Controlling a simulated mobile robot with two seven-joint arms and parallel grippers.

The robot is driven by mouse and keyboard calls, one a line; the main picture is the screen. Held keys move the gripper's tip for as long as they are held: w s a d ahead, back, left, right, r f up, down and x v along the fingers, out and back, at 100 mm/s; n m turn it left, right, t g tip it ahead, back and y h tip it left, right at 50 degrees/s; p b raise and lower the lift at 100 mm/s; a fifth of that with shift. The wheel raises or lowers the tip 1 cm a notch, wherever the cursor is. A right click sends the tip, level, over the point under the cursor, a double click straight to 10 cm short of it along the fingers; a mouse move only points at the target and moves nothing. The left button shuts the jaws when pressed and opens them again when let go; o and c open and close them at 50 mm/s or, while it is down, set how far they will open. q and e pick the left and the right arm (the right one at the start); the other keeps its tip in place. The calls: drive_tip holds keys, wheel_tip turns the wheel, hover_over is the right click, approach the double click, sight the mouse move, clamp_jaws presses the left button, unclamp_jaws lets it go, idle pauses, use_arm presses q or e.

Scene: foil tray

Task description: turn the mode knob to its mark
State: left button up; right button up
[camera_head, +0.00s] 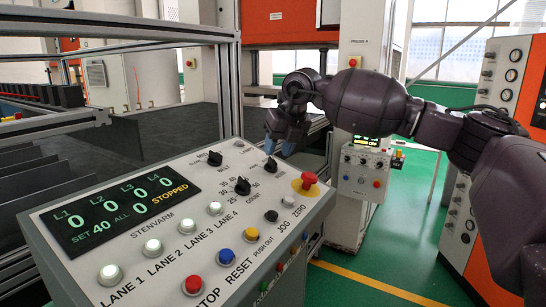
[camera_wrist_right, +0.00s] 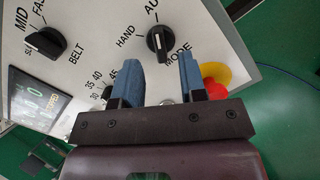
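The mode knob (camera_wrist_right: 160,43) is a black knob with a pale line, between the HAND and AUTO labels in the right wrist view. In the head view the mode knob (camera_head: 270,165) sits at the far right of the sloped panel (camera_head: 130,205). My right gripper (camera_head: 280,144) points down above the panel's far edge, its blue fingers apart. In the wrist view my right gripper (camera_wrist_right: 160,78) has an empty gap, with the knob beyond the fingertips and not between them. I cannot make out the mark. My left gripper is not in view.
The belt knob (camera_head: 215,158) and count knob (camera_head: 242,186) stand nearby. A red mushroom button (camera_head: 308,181) on a yellow ring is close on the right. Several lane buttons line the panel's front. A metal frame post (camera_head: 229,90) rises behind the panel.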

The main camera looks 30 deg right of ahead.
sight(273, 160)
drive_tip(key=shift+p+x, duration=0.35)
drive_tip(key=shift+x, duration=1.65)
clamp_jaws()
